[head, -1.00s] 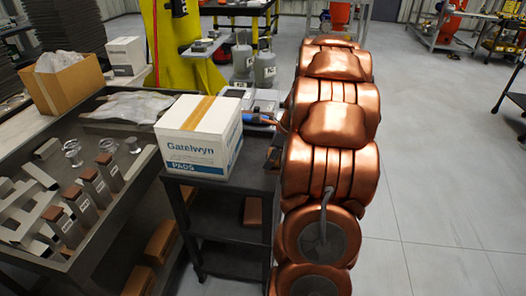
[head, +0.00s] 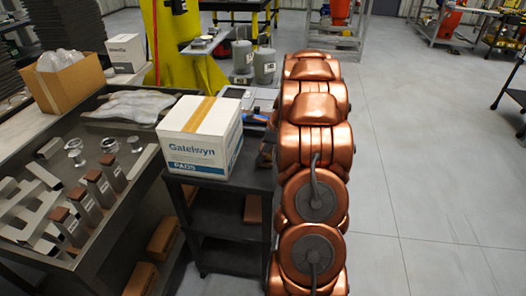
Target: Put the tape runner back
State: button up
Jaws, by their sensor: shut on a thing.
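I cannot make out my gripper; my copper-coloured arm stands upright in the middle of the head view and hides what is behind it. A small blue and orange item (head: 254,118) shows just left of my arm, behind the white box, partly covered. I cannot tell whether it is the tape runner, nor whether it is held or lying on a surface. No other tape runner can be picked out.
A white Gatelwyn pads box (head: 201,140) stands on a dark cart (head: 215,187). Left is a grey bench (head: 110,225) with metal pieces and a plastic bag. A cardboard box (head: 65,85) and grey canisters (head: 264,66) stand behind. The floor (head: 430,170) at right is clear.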

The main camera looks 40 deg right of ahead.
jog(key=shift+f, duration=0.4)
jog(key=shift+f, duration=0.1)
jog(key=o, duration=1.1)
jog(key=b+v, duration=0.3)
jog(key=v, duration=0.9)
